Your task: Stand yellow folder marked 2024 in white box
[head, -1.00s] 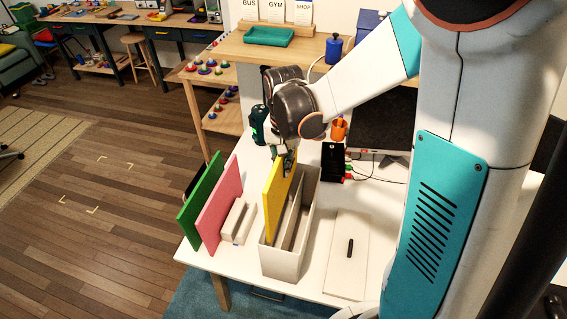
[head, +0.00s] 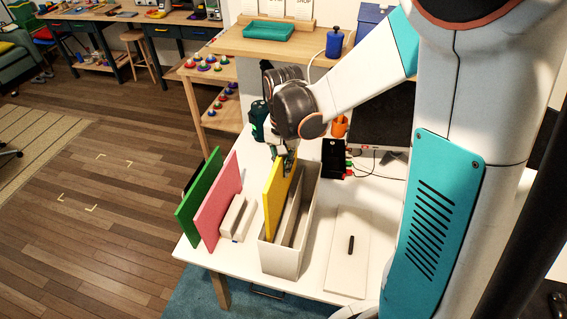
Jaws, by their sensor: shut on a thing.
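The yellow folder (head: 274,205) stands upright at the left side of the white box (head: 281,262). Its lower part is hidden behind the box's front wall, so it appears to be in the left slot. I cannot tell whether its bottom edge touches the box floor. No 2024 mark is readable from here. My gripper (head: 287,160) is shut on the top edge of the yellow folder, pointing down. The box's compartments to the right of the folder look empty.
A green folder (head: 199,200) and a pink folder (head: 217,205) stand left of the box, with a small white block (head: 235,216) between. A white panel with a black handle (head: 348,250) lies right. A monitor (head: 380,125) stands behind.

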